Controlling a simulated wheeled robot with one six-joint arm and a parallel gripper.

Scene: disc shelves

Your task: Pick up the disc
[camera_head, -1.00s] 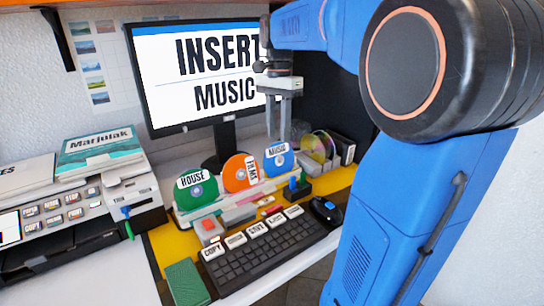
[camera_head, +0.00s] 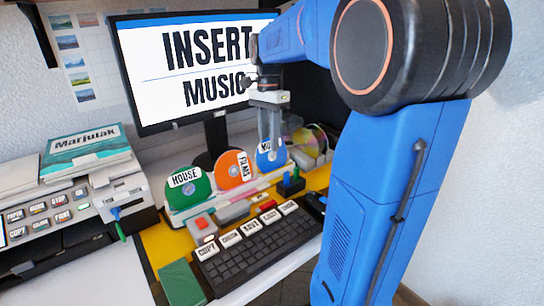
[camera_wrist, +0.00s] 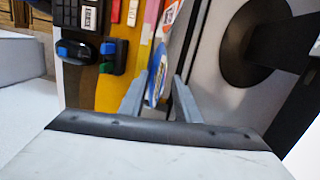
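The blue disc labelled MUSIC (camera_head: 265,162) stands upright at the right end of a row on the desk, beside the orange FILMS disc (camera_head: 234,170) and the green HOUSE disc (camera_head: 188,188). My gripper (camera_head: 270,144) points down over the blue disc and partly hides its label. In the wrist view, the blue disc (camera_wrist: 155,76) shows nearly edge-on between my two fingers (camera_wrist: 157,92). The fingers stand apart with gaps visible beside the disc, so the gripper looks open. The orange disc also shows in the wrist view (camera_wrist: 171,14).
The monitor (camera_head: 150,95) reading INSERT MUSIC stands behind the discs. A keyboard (camera_head: 260,247) lies in front. Clear discs (camera_head: 310,140) stand to the right, near a small blue-and-green object (camera_head: 291,184). A printer-like device (camera_head: 125,200) is at left.

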